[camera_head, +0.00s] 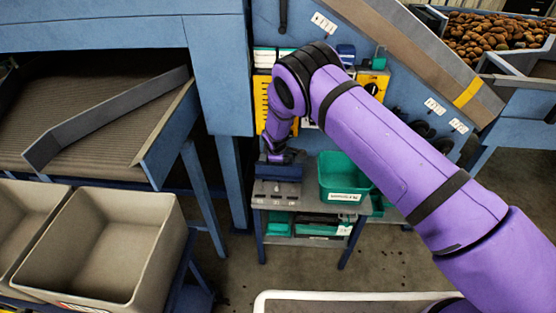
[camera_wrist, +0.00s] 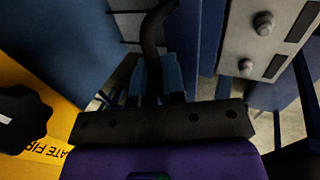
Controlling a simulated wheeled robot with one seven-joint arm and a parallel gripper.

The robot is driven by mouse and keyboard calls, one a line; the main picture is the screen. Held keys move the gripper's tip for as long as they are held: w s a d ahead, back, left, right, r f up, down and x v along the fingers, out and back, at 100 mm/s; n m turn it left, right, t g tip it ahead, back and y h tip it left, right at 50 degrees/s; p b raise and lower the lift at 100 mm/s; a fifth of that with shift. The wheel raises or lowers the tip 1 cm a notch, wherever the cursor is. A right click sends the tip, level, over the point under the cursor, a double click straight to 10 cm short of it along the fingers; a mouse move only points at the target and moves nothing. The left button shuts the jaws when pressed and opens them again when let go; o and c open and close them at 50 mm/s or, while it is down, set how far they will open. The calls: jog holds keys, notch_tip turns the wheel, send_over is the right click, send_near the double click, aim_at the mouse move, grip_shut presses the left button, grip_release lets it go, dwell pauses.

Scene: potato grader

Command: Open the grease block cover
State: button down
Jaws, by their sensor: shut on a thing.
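The grease block (camera_head: 275,189) appears as a grey block with several small fittings on the left of a small bench. Its grey top and round fittings also show at the upper right of the wrist view (camera_wrist: 262,42). The dark blue cover (camera_head: 278,172) stands raised along the back of the block; its exact angle is unclear. In the wrist view, a dark blue panel (camera_wrist: 207,35) beside the block looks like this cover. My gripper (camera_head: 280,157) is just above the cover. Its fingers (camera_wrist: 159,82) are closed around a curved black bar (camera_wrist: 154,35), apparently the cover's handle.
A green bin (camera_head: 326,172) stands on the bench right of the block. A yellow panel (camera_head: 262,105) hangs behind my wrist; its black knob (camera_wrist: 20,118) is close at left in the wrist view. A blue machine frame (camera_head: 218,70) and grey crates (camera_head: 170,235) stand left.

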jog(key=shift+w+f, duration=0.2)
jog(key=shift+w, duration=0.3)
jog(key=c, duration=1.5)
grip_release()
jog(key=v, duration=1)
jog(key=shift+r, duration=0.35)
